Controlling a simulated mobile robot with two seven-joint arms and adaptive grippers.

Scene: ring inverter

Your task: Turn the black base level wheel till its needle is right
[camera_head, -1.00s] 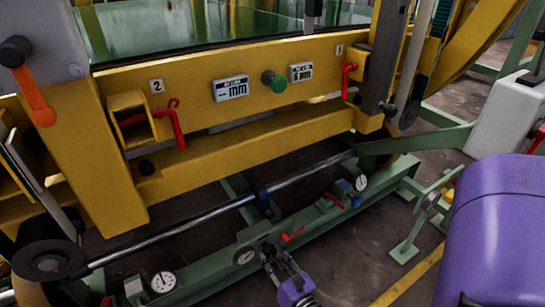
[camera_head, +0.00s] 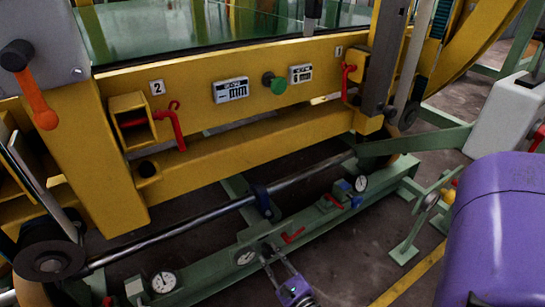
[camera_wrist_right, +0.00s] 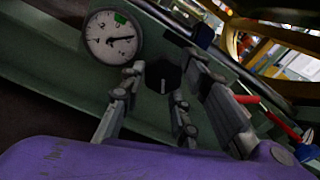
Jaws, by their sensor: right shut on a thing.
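The black base level wheel (camera_wrist_right: 162,77) shows in the right wrist view on the green beam's face, between the fingers of my right gripper (camera_wrist_right: 167,68). The gripper is shut on the wheel. In the head view my right gripper (camera_head: 270,253) reaches the beam from below, and its fingers hide the wheel. Up and left of the wheel in the wrist view is a round white dial (camera_wrist_right: 112,37) with a green mark near its top. Its dark needle points roughly right, apart from the green mark. The dial is small in the head view (camera_head: 246,257). My left gripper is out of view.
The green beam (camera_head: 210,277) carries two more dials, one at lower left (camera_head: 164,282) and one at right (camera_head: 361,183). Red levers (camera_head: 293,236) stick up close to my gripper. A steel rod (camera_head: 190,229) runs behind, under the yellow frame (camera_head: 230,170).

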